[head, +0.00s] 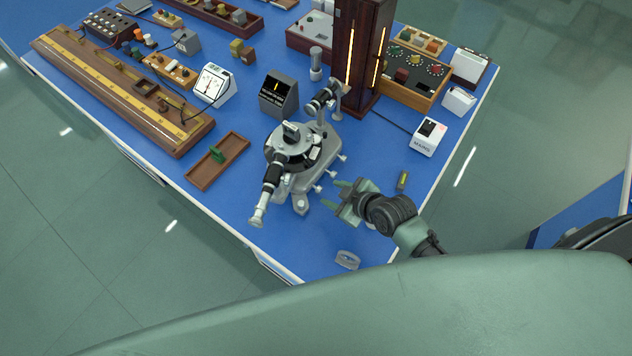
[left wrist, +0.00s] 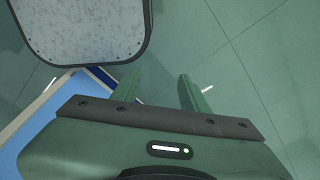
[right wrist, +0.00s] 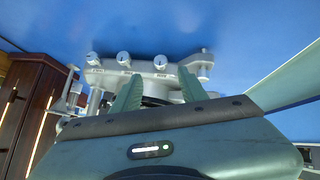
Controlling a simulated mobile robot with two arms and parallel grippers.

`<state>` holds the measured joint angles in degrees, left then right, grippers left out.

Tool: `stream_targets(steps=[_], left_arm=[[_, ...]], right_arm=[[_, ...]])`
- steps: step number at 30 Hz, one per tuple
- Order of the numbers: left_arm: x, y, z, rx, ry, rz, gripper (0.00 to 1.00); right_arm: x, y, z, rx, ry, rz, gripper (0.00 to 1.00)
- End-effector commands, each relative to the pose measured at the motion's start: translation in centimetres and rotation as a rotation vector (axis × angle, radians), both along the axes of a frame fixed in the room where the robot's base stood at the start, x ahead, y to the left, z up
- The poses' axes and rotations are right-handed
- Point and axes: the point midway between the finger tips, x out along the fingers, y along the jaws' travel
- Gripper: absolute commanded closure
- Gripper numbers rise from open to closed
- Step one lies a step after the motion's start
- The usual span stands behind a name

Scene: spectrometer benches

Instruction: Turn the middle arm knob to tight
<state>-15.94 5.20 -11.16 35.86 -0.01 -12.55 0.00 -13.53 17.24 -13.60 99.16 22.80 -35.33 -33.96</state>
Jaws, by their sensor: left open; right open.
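The spectrometer (head: 297,155) stands on the blue bench in the head view, with several small pale knobs along its near right side. The middle arm knob (head: 332,173) sits between two similar knobs. In the right wrist view the middle knob (right wrist: 124,58) shows beyond the left finger's tip; the right knob (right wrist: 160,62) is beyond the gap between the fingers. Labels under the knobs are too small to read. My right gripper (head: 336,193), also in the right wrist view (right wrist: 158,82), is open, empty and apart from the knobs. My left gripper (left wrist: 161,85) is open and empty above the floor.
A dark wooden lamp housing (head: 362,55) stands behind the spectrometer. A small yellow-green vial (head: 403,180) and a grey metal piece (head: 347,259) lie near my right gripper. A wooden tray (head: 231,147) lies left of the spectrometer. The white mains box (head: 429,137) is at right.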

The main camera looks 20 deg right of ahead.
Motion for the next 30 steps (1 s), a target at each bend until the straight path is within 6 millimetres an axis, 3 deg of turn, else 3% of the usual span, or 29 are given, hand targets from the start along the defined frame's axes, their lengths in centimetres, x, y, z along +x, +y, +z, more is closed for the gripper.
stream_targets(steps=[10, 14, 21, 27, 30], left_arm=[[-4.4, -1.7, 0.6, -0.019, 0.059, -0.003, 0.56], [-3.9, -1.7, 0.9, -0.018, 0.053, -0.004, 0.56], [-0.9, -1.2, 1.1, -0.015, 0.009, -0.003, 0.56], [-1.5, -1.1, 1.1, -0.012, 0.018, 0.000, 0.56], [-2.0, -1.0, 1.1, -0.012, 0.025, 0.000, 0.56]], right_arm=[[3.4, 1.5, -3.3, 0.001, 0.003, -0.001, 0.57], [4.1, 1.9, -4.1, 0.000, 0.003, 0.000, 0.57], [4.6, 2.1, -4.8, 0.000, 0.003, 0.000, 0.57], [4.6, 2.1, -4.8, 0.001, 0.002, 0.000, 0.57], [4.6, 2.1, -4.8, 0.000, 0.003, 0.000, 0.82]])
